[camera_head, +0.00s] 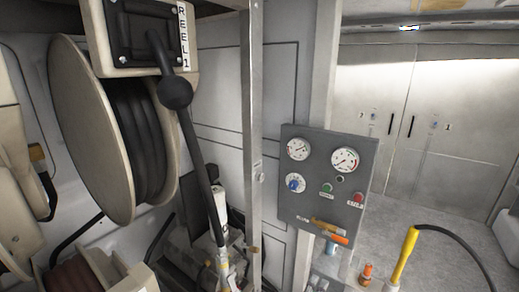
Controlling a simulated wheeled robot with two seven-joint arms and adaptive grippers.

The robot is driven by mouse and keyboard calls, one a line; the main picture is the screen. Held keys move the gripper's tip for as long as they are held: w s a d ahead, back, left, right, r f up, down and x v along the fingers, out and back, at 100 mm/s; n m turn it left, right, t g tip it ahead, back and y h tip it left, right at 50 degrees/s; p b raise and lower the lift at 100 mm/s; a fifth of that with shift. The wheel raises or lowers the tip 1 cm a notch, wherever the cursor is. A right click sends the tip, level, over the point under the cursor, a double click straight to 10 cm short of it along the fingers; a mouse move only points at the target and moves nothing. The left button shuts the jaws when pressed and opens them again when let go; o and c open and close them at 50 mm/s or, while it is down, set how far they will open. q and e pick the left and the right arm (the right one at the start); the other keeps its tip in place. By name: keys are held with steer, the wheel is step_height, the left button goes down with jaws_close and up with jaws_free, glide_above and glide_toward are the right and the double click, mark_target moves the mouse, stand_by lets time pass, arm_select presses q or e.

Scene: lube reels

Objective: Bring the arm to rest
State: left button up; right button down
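Neither of my grippers shows clearly enough to be made out in the head view, and I cannot pick out an arm of mine. A large beige hose reel (75,125) wound with black hose stands at the left. Above it is a bracket labelled REEL 1 (183,37). A black hose (200,165) with a round black ball stop (175,92) hangs from this bracket. The hose runs down to a white and yellow fitting (222,255) near the bottom. Dark parts beside that fitting are too small to identify.
A grey control panel (325,185) with gauges, a blue knob and buttons stands right of a metal post (252,140). An orange-handled valve (330,238) sits at its lower edge. A yellow nozzle (404,257) with a black hose stands at lower right. Closed cabinet doors (440,120) are behind; open floor lies before them.

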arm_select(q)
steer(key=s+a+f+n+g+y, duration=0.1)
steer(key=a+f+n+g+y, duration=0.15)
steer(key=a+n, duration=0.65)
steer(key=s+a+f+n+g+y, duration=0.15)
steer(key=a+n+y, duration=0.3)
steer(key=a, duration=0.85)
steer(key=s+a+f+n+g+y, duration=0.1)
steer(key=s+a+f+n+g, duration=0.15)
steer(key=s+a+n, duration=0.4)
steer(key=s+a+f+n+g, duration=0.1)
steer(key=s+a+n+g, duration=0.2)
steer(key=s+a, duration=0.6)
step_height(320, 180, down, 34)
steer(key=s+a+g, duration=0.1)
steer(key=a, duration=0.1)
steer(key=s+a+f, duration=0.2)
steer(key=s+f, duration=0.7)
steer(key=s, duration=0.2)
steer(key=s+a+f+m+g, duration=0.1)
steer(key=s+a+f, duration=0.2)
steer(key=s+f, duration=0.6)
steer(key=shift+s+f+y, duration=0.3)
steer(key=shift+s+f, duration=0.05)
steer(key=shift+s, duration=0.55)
